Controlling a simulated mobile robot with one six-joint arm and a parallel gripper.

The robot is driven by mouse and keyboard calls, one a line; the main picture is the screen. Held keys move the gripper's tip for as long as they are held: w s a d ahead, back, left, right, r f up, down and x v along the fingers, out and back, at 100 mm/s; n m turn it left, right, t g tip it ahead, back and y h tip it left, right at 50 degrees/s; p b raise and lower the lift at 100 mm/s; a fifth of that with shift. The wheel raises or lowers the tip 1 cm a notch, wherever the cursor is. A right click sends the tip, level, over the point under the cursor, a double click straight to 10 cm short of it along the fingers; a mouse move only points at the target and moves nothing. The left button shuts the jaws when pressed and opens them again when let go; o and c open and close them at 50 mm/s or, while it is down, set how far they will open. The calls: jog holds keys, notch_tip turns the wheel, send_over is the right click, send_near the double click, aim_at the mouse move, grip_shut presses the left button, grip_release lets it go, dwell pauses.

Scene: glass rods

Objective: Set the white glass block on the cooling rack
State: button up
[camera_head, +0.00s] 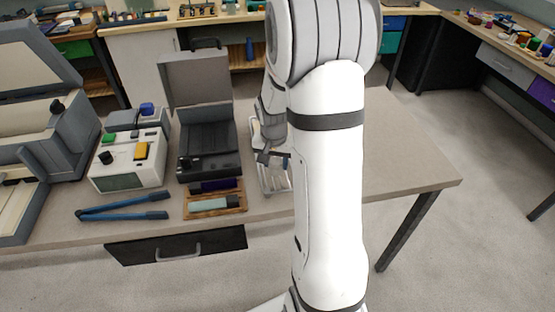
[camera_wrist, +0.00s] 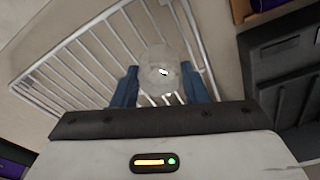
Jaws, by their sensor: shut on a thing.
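The white glass block (camera_wrist: 162,72) is a pale, see-through lump between the blue fingers of my gripper (camera_wrist: 160,90) in the wrist view. My gripper is shut on it. The cooling rack (camera_wrist: 88,47) is a white wire grid behind the block in that view. I cannot tell whether the block touches the wires. In the head view my gripper (camera_head: 274,158) is over the rack (camera_head: 274,189), which stands on the table beside my arm. My arm hides part of the rack, and I cannot make out the block there.
An open dark case (camera_head: 208,138) stands left of the rack. A wooden tray (camera_head: 213,214) with pale green and purple pieces is in front of it. Blue tongs (camera_head: 125,210) and a control box (camera_head: 130,164) are further left. The table (camera_head: 400,165) right of my arm is clear.

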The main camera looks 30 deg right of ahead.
jog(key=shift+f, duration=0.2)
jog(key=o, duration=1.1)
jog(key=shift+r, duration=0.1)
jog(key=shift+c, duration=0.2)
jog(key=shift+s, duration=0.1)
notch_tip(320, 180, up, 12)
jog(key=s+a+b, duration=0.1)
jog(key=s+a+r+n+t, duration=0.1)
jog(key=s+a+n, duration=0.2)
jog(key=s+a, duration=0.2)
jog(key=s+a+r+n+y, duration=0.1)
jog(key=s+a+n, duration=0.3)
jog(key=s, duration=0.8)
jog(key=a+r, duration=0.1)
jog(key=a, duration=0.1)
jog(key=shift+s+a+n+t, duration=0.3)
jog(key=shift+t, duration=0.1)
